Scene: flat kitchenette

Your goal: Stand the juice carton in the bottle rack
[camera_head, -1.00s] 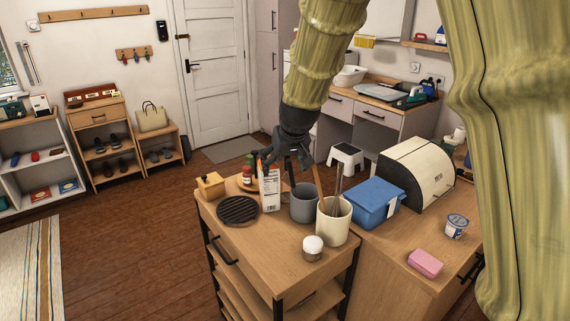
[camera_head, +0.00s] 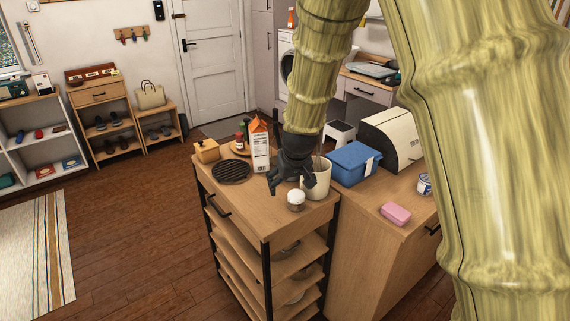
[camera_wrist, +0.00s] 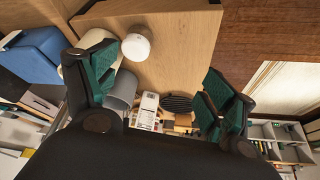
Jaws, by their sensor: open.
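The juice carton (camera_head: 261,147), white with an orange gabled top, stands upright at the back of the wooden cart top (camera_head: 225,190). It also shows in the wrist view (camera_wrist: 149,106), beyond and between the fingers. My gripper (camera_head: 289,184) is open and empty, above the cart top, in front and to the right of the carton and apart from it. In the wrist view my gripper (camera_wrist: 158,88) has its green-padded fingers spread wide. I cannot make out a bottle rack in either view.
A black round trivet (camera_head: 231,171), a yellow box (camera_head: 207,150) and dark bottles (camera_head: 243,136) surround the carton. A white-lidded jar (camera_head: 296,200) and a cream crock (camera_head: 318,180) stand close to my gripper. A grey cup (camera_wrist: 122,91) shows in the wrist view. The blue box (camera_head: 354,163) is right.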

